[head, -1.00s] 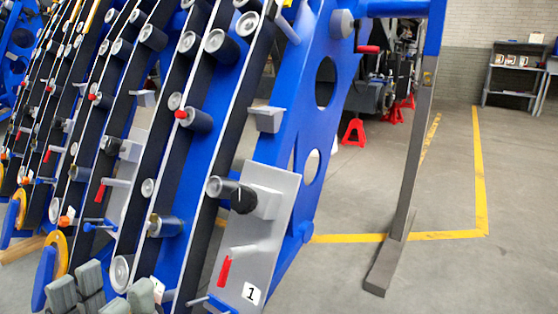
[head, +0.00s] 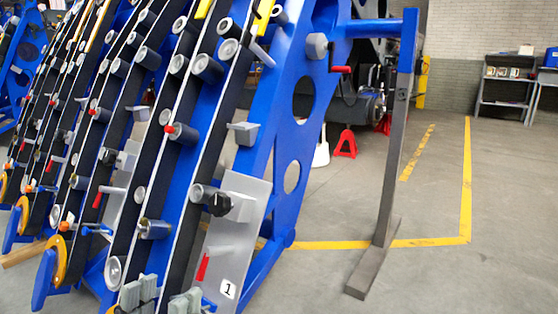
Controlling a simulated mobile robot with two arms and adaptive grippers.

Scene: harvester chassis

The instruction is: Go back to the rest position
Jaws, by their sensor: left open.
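My left gripper (head: 162,297) shows at the bottom edge, left of centre. Its two grey padded fingertips stand apart with nothing visible between them. The rest of this gripper is below the picture. It is in front of the lower end of the blue harvester chassis (head: 283,135), left of the grey plate (head: 250,190) marked 1. I cannot tell whether the fingertips touch the chassis. My right gripper is not in view.
Rollers, red handles and yellow discs (head: 53,260) stick out along the chassis on the left. A grey stand leg (head: 385,205) rises right of centre. A red jack (head: 345,145) and a shelf (head: 507,90) stand farther back. The floor on the right is clear.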

